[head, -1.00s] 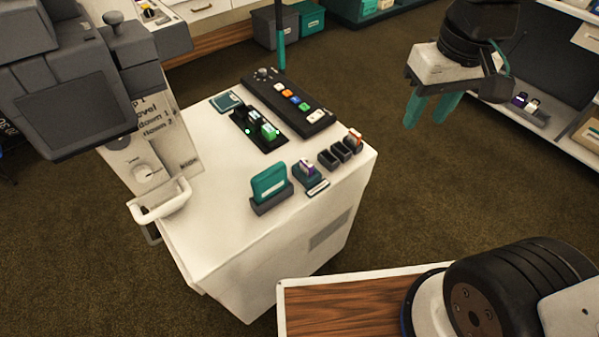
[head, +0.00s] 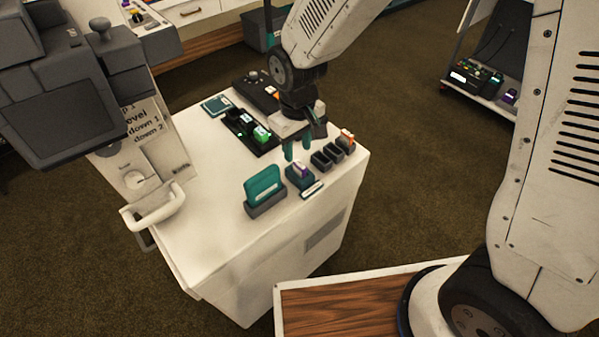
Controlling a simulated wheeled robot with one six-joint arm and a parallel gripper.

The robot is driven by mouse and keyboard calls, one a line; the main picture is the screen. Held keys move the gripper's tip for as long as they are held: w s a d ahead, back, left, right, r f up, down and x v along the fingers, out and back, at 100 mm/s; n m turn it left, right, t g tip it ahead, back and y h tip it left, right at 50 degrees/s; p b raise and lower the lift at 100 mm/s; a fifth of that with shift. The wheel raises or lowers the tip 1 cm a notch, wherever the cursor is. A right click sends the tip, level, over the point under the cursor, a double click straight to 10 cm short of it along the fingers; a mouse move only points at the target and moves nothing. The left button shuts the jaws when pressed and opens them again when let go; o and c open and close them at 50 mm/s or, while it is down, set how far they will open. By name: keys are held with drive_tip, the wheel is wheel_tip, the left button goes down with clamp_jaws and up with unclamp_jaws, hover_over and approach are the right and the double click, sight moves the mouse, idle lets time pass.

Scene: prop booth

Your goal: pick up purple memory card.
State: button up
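The purple memory card (head: 299,169) stands upright in a small dark holder (head: 299,180) near the front right of the white cabinet top (head: 225,235). Only its upper part shows above the holder. My gripper (head: 298,150) is over the cabinet, just behind and above the card in the picture. Its teal fingers point down and stand apart with nothing seen between them. I see no contact with the card; the exact height above it is hard to tell.
A teal card in a grey stand (head: 265,203) is left of the holder. Dark slots (head: 321,160), one with an orange-topped card (head: 346,138), are to the right. A black tray with a green item (head: 262,133) lies behind. The cabinet's front left is clear.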

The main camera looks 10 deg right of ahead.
sight(299, 164)
drive_tip(key=f, duration=0.5)
drive_tip(key=shift+s+d+f, duration=0.15)
drive_tip(key=shift+d+f, duration=0.05)
drive_tip(key=shift+f, duration=0.05)
clamp_jaws()
